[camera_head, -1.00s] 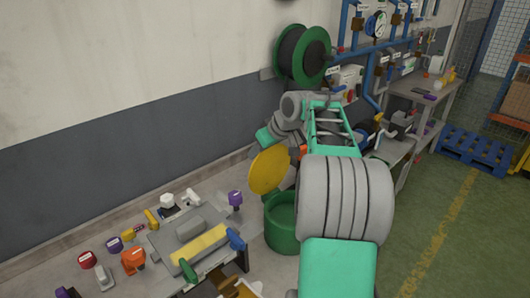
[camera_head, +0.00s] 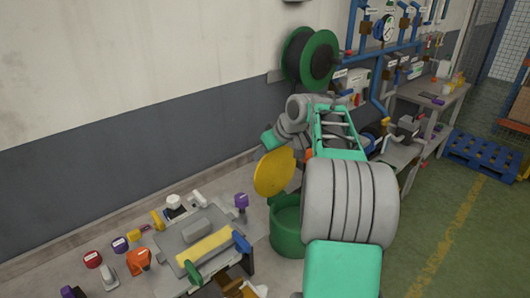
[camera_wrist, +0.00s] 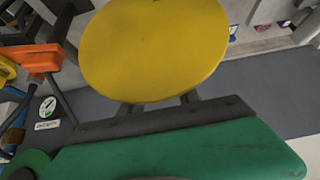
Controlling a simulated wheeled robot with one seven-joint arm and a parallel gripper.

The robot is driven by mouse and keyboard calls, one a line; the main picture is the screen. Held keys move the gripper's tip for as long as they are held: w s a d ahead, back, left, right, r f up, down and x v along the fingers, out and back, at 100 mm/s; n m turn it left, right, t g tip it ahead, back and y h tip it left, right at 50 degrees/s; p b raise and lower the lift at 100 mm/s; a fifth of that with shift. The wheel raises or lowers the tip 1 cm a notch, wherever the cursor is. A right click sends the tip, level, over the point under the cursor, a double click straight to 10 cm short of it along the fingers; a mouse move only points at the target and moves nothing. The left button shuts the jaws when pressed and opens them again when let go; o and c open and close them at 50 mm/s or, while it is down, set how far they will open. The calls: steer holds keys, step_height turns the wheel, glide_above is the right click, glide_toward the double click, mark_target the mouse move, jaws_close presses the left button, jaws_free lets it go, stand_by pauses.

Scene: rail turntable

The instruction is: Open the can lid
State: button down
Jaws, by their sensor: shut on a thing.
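The can (camera_head: 287,238) is dark green and stands open-mouthed on the floor, left of my arm in the head view. Its round yellow lid (camera_head: 274,173) is tilted up steeply above the can's back left rim. Whether the lid touches the rim is hard to tell. In the wrist view the lid (camera_wrist: 155,45) fills the upper middle. My gripper (camera_wrist: 158,103) is shut on the lid, with its two dark fingers running up to the lid's lower edge. The fingertips and the exact grip point are hidden behind the lid. In the head view my arm reaches over the can's right side.
A low table (camera_head: 175,243) with several small coloured parts stands left of the can. A green hose reel (camera_head: 311,58) hangs on the wall behind my arm. Workbenches (camera_head: 430,97) and a blue pallet (camera_head: 480,155) stand at right. The floor (camera_head: 440,225) at right is clear.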

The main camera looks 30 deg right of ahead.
steer(key=shift+s+a+f, duration=0.1)
steer(key=shift+s+f, duration=0.15)
steer(key=shift+f, duration=0.7)
steer(key=c, duration=1.2)
jaws_free()
steer(key=o, duration=0.4)
steer(key=shift+w+r, duration=0.15)
steer(key=shift+r, duration=0.05)
steer(key=shift+c, duration=0.2)
steer(key=shift+r, duration=0.1)
steer(key=v, duration=0.7)
steer(key=shift+d+r, duration=0.2)
steer(key=shift+r, duration=0.15)
